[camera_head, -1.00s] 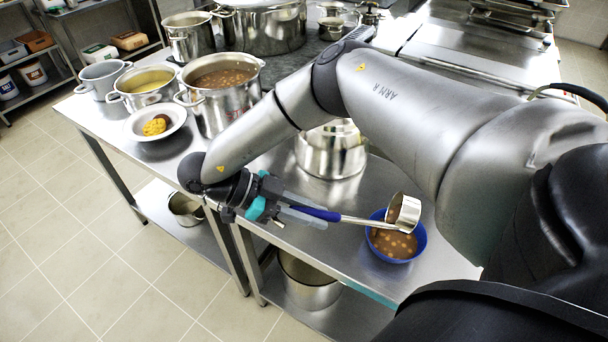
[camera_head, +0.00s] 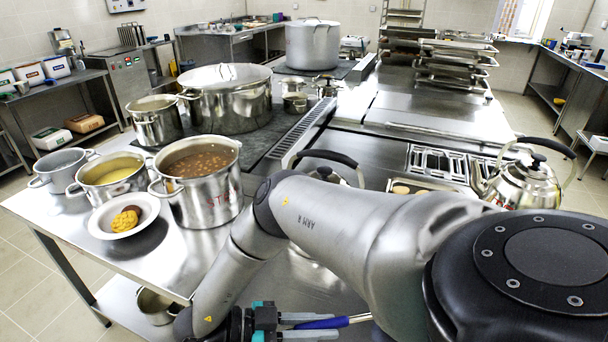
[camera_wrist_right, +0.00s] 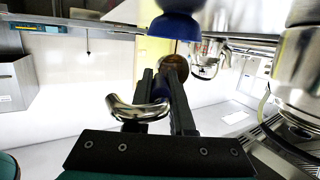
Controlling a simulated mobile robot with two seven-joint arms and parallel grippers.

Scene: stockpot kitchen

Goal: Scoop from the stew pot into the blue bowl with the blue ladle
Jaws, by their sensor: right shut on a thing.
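The stew pot (camera_head: 205,205) is a steel pot with red lettering and brown stew with chunks, on the steel table at left in the head view. My right gripper (camera_head: 308,327) is at the bottom edge, shut on the blue handle of the ladle (camera_head: 335,322); the ladle's cup is out of that view. In the right wrist view the hooked steel handle end (camera_wrist_right: 138,110) is near the fingers (camera_wrist_right: 165,85) and a brownish round cup shows beyond them. The blue bowl (camera_wrist_right: 176,20) shows at the top there; its contents are hidden. My left gripper is not in view.
A pot of yellow soup (camera_head: 110,170), a grey pot (camera_head: 62,167) and a white plate with yellow food (camera_head: 97,226) stand left of the stew pot. A large lidded stockpot (camera_head: 228,100) is behind. A kettle (camera_head: 530,182) stands at right.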

